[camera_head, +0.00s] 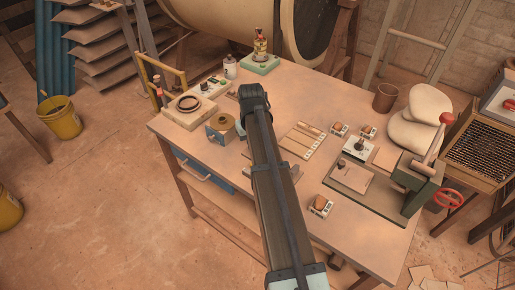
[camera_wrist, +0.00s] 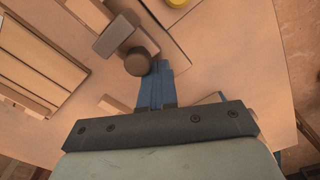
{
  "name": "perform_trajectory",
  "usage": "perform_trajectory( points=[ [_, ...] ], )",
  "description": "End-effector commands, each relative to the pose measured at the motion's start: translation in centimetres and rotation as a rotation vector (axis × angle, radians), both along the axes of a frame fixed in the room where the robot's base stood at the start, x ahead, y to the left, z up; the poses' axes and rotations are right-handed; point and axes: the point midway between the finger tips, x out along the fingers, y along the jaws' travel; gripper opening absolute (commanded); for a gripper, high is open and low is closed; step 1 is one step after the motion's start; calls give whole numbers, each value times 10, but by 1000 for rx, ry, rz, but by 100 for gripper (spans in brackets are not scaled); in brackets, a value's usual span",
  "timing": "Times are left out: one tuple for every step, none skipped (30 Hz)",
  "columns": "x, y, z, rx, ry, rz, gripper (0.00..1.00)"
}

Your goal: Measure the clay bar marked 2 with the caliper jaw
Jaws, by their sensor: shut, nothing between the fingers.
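Several pale flat clay bars lie side by side in a slatted rack (camera_head: 302,140), right of my arm in the head view. They also show at the left of the wrist view (camera_wrist: 35,50). No number is readable, so I cannot tell which bar is marked 2. In the wrist view my gripper (camera_wrist: 157,85) is shut and empty, its blue fingers close beside a dark round knob (camera_wrist: 138,61). The knob adjoins a grey-brown block (camera_wrist: 114,35); whether this is the caliper jaw I cannot tell. In the head view my arm hides the gripper.
A roll on a blue block (camera_head: 221,127) and a tray with a ring (camera_head: 189,107) stand left of my arm. Small boxes (camera_head: 321,206), a cup (camera_head: 386,97) and a green press (camera_head: 420,180) stand at the right.

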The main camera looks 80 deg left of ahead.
Motion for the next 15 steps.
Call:
perform_trajectory(
  points=[
    [1, -2, 0, -5, -1, -1, 0],
    [1, -2, 0, -5, -1, -1, 0],
    [1, -2, 0, -5, -1, -1, 0],
    [0, -2, 0, -5, -1, -1, 0],
    [0, -2, -1, -5, -1, -1, 0],
    [0, -1, 0, -5, -1, -1, 0],
    [0, -1, -1, -5, -1, -1, 0],
    [-1, -1, -1, -5, -1, -1, 0],
    [-1, 0, 0, -5, -1, -1, 0],
    [-2, 0, 0, -5, -1, -1, 0],
    [-2, 1, 0, -5, -1, -1, 0],
    [-2, 2, 0, -4, -1, -1, 0],
    [-3, 2, 0, -4, -1, -1, 0],
    [-3, 2, 0, -4, -1, 0, 0],
    [-4, 3, 0, -3, -1, 0, 0]
  ],
)
